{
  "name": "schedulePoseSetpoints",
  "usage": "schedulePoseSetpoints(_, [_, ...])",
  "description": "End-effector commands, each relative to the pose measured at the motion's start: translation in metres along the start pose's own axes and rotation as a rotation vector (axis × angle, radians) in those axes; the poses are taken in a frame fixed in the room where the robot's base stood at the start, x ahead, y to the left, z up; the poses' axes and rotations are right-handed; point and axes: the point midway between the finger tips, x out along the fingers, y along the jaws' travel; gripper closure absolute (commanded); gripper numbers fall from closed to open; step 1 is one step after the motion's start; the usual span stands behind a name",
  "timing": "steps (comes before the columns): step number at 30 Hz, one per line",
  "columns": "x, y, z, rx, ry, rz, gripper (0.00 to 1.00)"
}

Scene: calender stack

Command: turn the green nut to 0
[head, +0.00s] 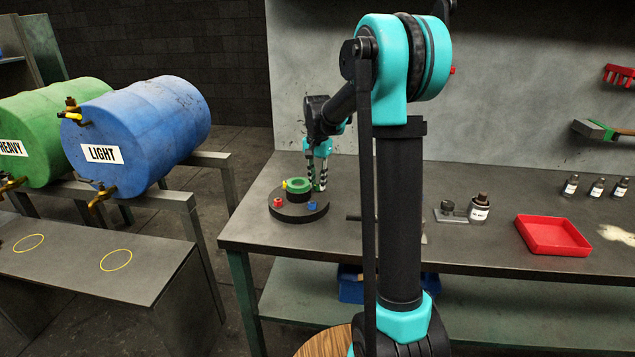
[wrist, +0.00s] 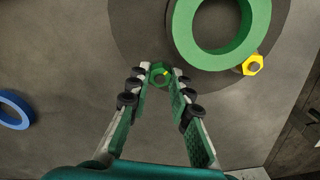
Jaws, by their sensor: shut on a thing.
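The green nut (wrist: 159,74) is a small hex nut at the edge of a round dark base in the wrist view. A small yellow mark shows on its top, right of centre. My gripper (wrist: 158,80) is shut on it, with a fingertip on either side. No 0 or other numeral is readable around it. In the head view my gripper (head: 317,186) reaches down at the right rim of the dark base (head: 299,215), and the green nut is hidden there behind the fingers.
A large green ring (head: 299,186) sits on the base. A yellow nut (wrist: 252,65), a red nut (head: 278,203) and a blue nut (head: 311,206) stand around it. A blue ring (wrist: 14,108) lies to the left. A red tray (head: 552,236) and bottles are farther right.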

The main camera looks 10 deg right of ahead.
Motion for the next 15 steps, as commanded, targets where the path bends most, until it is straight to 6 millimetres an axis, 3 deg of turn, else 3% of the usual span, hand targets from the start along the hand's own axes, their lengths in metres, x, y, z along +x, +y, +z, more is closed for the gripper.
schedulePoseSetpoints(15, [-0.0006, -0.0003, -0.0006, 0.456, 0.001, -0.001, 1.0])
